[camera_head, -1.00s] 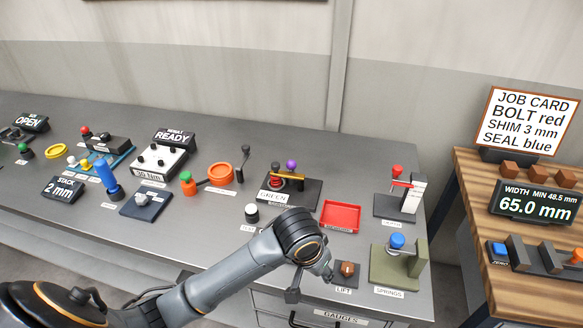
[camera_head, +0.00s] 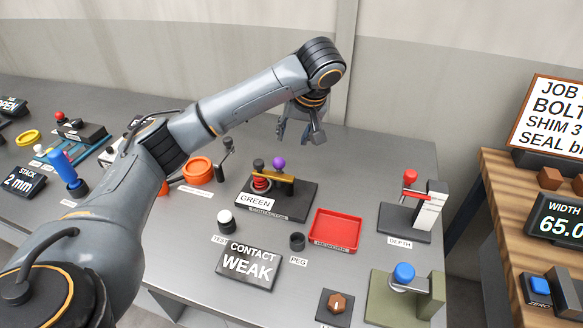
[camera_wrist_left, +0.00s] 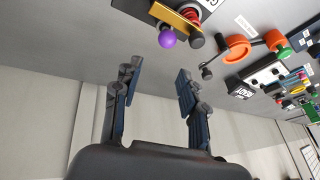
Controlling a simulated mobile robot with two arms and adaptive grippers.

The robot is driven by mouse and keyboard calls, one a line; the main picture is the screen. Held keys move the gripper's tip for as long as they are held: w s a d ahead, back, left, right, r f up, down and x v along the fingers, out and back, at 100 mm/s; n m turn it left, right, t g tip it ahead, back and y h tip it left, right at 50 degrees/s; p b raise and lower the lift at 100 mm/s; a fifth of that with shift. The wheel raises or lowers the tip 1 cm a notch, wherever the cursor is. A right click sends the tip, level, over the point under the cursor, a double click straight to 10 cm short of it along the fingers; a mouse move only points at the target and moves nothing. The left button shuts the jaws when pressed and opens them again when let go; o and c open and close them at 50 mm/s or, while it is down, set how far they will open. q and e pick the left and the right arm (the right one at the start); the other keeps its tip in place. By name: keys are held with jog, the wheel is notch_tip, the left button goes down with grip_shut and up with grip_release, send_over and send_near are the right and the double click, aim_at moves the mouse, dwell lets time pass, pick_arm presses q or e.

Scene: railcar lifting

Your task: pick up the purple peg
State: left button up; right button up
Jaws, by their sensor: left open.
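The purple peg shows as a purple ball-shaped top (camera_head: 279,163) on the black connection fixture (camera_head: 300,205), beside a yellow bar (camera_head: 272,174) and a red coil (camera_head: 261,183). Its lower part is hidden. It also shows in the left wrist view as a purple ball (camera_wrist_left: 167,38). My left gripper (camera_head: 300,138) is open and empty, pointing down above the back of the bench, slightly right of the ball and apart from it. In the left wrist view the fingers (camera_wrist_left: 158,76) are spread, with the ball beyond their tips. My right gripper is not in view.
A small black holder labelled PEG (camera_head: 297,240) stands in front of the fixture, beside a red tray (camera_head: 336,231). A sign reading CONTACT WEAK (camera_head: 248,266) is nearer. A crank handle (camera_head: 225,150) stands left of the fixture. A wall rises behind the bench.

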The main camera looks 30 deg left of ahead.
pick_arm(q)
send_over(280, 160)
jog(key=s+d, duration=0.1)
jog(key=d, duration=0.1)
jog(key=f, duration=0.5)
jog(key=shift+s+d, duration=0.2)
jog(key=shift+w+p+x, duration=0.2)
jog(key=shift+p+x, duration=0.15)
jog(key=shift+x, duration=0.7)
jog(key=shift+s+a+f+p, duration=0.15)
jog(key=shift+f+p, duration=0.2)
jog(key=shift+f, duration=0.2)
jog(key=p+x, duration=0.1)
jog(key=x, duration=0.2)
jog(key=shift+a+f, duration=0.15)
jog(key=shift+f, duration=0.4)
jog(key=c, duration=0.9)
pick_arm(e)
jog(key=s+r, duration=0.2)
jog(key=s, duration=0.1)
